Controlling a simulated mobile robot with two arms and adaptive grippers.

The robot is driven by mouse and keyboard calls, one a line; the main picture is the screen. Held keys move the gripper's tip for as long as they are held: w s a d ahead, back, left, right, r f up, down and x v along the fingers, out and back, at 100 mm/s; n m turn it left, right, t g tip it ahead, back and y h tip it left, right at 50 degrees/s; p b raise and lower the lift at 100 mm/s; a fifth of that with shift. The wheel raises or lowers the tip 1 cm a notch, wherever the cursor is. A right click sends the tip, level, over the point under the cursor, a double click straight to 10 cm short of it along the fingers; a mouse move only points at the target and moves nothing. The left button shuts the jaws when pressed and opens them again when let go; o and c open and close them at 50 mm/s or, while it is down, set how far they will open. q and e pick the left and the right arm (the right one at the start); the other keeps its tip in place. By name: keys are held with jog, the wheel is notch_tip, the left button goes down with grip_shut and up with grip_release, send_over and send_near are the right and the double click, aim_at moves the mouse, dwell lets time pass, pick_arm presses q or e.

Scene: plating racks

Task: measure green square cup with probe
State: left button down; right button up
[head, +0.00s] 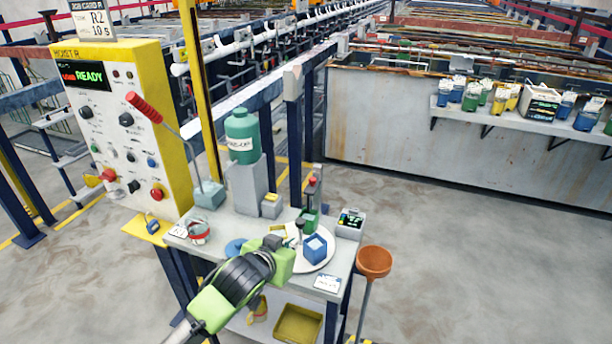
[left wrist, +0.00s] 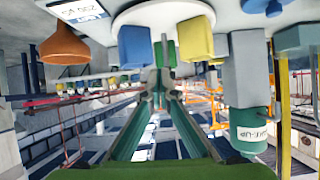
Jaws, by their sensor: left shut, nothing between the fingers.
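The green square cup (head: 309,219) stands at the back of a round white plate on the small table, partly hidden by a dark upright part with a red top (head: 312,182). I cannot tell whether this is the probe. A small meter with a lit display (head: 350,222) is right of the plate. In the left wrist view, which is upside down, green (left wrist: 170,50) shows just beyond my fingertips. My left gripper (left wrist: 160,76) is shut and empty. In the head view, it (head: 290,242) is over the plate's left side, its tips hard to make out.
A blue square cup (head: 316,249) and a yellow cup (head: 277,230) flank the gripper. A teal bottle (head: 242,136) stands on a grey block behind. An orange funnel (head: 374,262) is at the table's right. The hoist control panel (head: 125,130) is left. Open floor lies right.

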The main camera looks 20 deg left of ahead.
pick_arm(q)
jog(key=w+a+r+t, duration=0.1)
jog(key=w+r+t, duration=0.15)
jog(key=r, duration=0.45)
jog(key=w+r+t, duration=0.1)
jog(key=w+r, duration=0.3)
jog(key=r, duration=0.3)
jog(key=p, duration=0.3)
send_over(309, 190)
jog(key=shift+s+f, duration=0.25)
jog(key=shift+f, duration=0.3)
notch_tip(309, 190, down, 2)
jog(key=shift+w+f+p, duration=0.15)
jog(key=shift+f+p, duration=0.1)
jog(key=shift+p, duration=0.15)
jog(key=shift+f, duration=0.9)
pick_arm(e)
notch_tip(309, 190, up, 4)
jog(key=shift+a+r, duration=0.1)
jog(key=shift+a, duration=0.05)
